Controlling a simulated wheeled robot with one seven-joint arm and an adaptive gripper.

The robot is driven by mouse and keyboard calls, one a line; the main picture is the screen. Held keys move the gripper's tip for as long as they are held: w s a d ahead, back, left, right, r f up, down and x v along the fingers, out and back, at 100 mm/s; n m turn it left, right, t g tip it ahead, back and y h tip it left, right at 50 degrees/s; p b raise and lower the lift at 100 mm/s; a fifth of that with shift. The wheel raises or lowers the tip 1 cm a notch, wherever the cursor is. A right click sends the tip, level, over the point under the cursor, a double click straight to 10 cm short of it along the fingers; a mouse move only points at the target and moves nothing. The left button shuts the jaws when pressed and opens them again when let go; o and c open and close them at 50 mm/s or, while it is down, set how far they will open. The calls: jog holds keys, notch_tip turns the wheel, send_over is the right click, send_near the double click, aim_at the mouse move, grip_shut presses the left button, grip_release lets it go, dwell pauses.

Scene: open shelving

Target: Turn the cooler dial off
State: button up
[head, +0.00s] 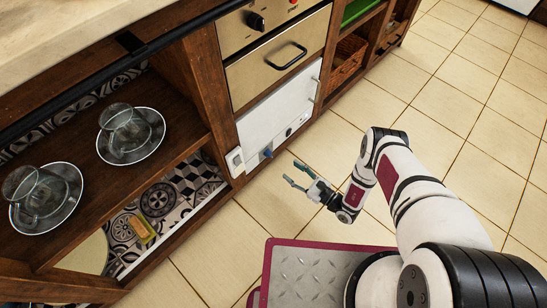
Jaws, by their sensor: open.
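The cooler (280,112) is a white front panel set low in the wooden unit. A small blue dial (267,153) is at its lower edge, left of a small dark round part (289,132). Which way the dial is turned is too small to tell. My gripper (291,172) is open and empty, to the right of and below the blue dial in the picture. Its fingers point left toward the cooler, and a visible gap separates them from the dial.
A beige oven drawer (272,68) with a black handle and a black knob (256,20) are above. Left shelves hold glass cups on saucers (131,150) and a sponge (139,229). A small white box (235,160) adjoins the cooler. Tiled floor (450,110) is clear at right.

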aim_at(272, 156)
jog(key=b+x, duration=0.2)
jog(key=x, duration=0.8)
jog(key=shift+w+a+b, duration=0.1)
jog(key=shift+b, duration=0.25)
grip_shut()
